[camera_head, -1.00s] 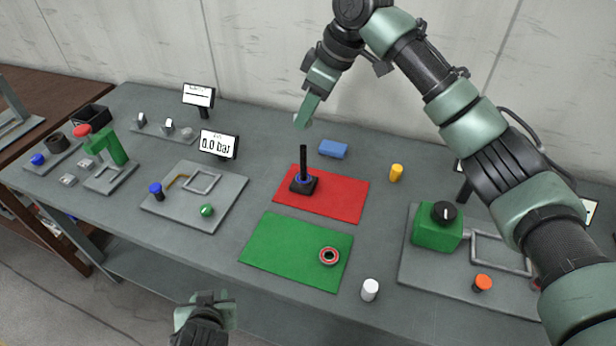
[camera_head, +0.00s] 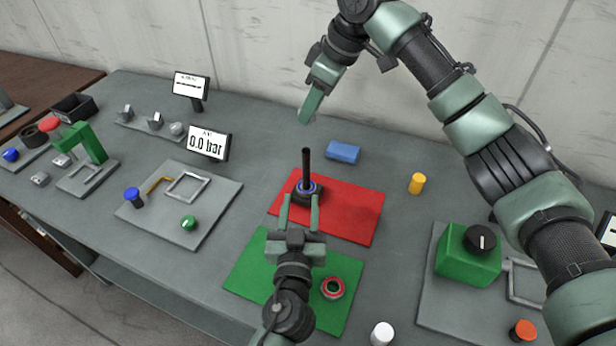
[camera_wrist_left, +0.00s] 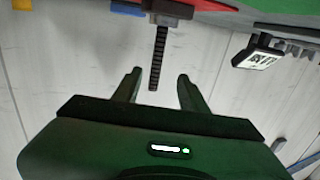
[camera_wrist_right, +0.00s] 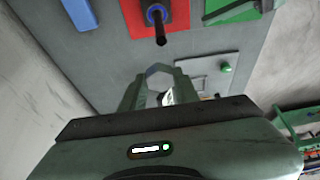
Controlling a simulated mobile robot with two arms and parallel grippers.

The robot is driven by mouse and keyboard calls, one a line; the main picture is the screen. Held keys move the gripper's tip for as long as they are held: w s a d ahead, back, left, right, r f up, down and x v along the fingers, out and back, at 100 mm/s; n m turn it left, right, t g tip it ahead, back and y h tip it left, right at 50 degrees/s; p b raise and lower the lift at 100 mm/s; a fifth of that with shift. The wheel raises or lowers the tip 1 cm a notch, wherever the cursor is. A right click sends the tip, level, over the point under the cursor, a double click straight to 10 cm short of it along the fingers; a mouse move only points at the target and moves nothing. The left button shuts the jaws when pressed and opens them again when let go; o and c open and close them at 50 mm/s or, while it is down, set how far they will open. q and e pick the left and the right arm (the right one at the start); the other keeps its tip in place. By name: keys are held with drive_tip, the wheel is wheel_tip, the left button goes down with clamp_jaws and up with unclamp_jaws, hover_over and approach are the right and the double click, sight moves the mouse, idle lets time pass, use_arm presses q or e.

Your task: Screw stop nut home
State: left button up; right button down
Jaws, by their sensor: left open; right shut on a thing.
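The screw jack (camera_head: 306,190) stands upright on the red mat, with a black base, a blue ring and a bare black threaded spindle (camera_head: 306,163). The spindle also shows in the left wrist view (camera_wrist_left: 158,55), pointing between the fingers. My left gripper (camera_head: 300,203) is open and empty, its fingers on the near side of the jack; contact cannot be told. My right gripper (camera_head: 306,118) is shut, behind and above the jack, apart from it. In the right wrist view a pale grey hexagonal piece, seemingly the stop nut (camera_wrist_right: 158,76), sits between its fingertips.
A red-rimmed ring (camera_head: 333,288) lies on the green mat (camera_head: 245,270) beside my left wrist. A blue block (camera_head: 343,152) and a yellow cylinder (camera_head: 417,183) stand right of the jack. A white cylinder (camera_head: 382,333) and a green box with black knob (camera_head: 468,262) are farther right.

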sight(306, 171)
use_arm(q)
drive_tip(key=w, duration=0.3)
drive_tip(key=w+d, duration=0.1)
drive_tip(key=w, duration=0.7)
drive_tip(key=shift+w+d+r, duration=0.1)
drive_tip(key=shift+d+r, duration=0.05)
drive_tip(key=shift+r, duration=0.15)
clamp_jaws()
idle(1.4)
